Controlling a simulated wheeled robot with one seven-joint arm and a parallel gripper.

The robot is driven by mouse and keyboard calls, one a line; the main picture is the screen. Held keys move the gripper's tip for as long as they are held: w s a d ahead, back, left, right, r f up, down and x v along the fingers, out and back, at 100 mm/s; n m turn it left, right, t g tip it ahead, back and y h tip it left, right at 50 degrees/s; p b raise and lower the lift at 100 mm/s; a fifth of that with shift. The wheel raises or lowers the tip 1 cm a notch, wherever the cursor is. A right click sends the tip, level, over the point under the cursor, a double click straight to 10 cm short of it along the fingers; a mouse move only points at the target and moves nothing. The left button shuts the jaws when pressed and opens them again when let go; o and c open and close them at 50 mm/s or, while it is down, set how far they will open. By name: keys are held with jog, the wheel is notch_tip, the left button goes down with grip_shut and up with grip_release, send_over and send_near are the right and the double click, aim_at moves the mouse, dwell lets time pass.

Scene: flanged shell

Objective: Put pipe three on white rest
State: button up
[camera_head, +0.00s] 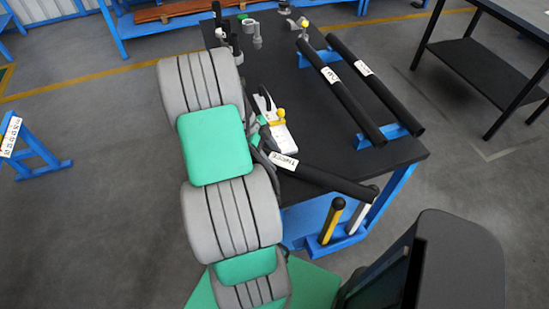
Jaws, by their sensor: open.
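A black pipe with a white label (335,181) lies slanted near the table's front edge. Its label is too small to read surely. Two more labelled black pipes, the left one (350,102) and the right one (385,93), lie side by side across blue supports. A white piece with a yellow knob (281,135) stands by my arm; I cannot tell whether it is the white rest. My gripper cannot be made out; my arm covers the area around the first pipe's left end.
The black table (320,140) has a bare patch between the white piece and the paired pipes. Small fittings (255,35) stand at its far end. A blue holder (325,243) with yellow and white upright handles is at the front. Another dark table (485,65) stands right.

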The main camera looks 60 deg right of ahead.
grip_shut()
dwell(0.6)
jog(key=shift+r, duration=0.1)
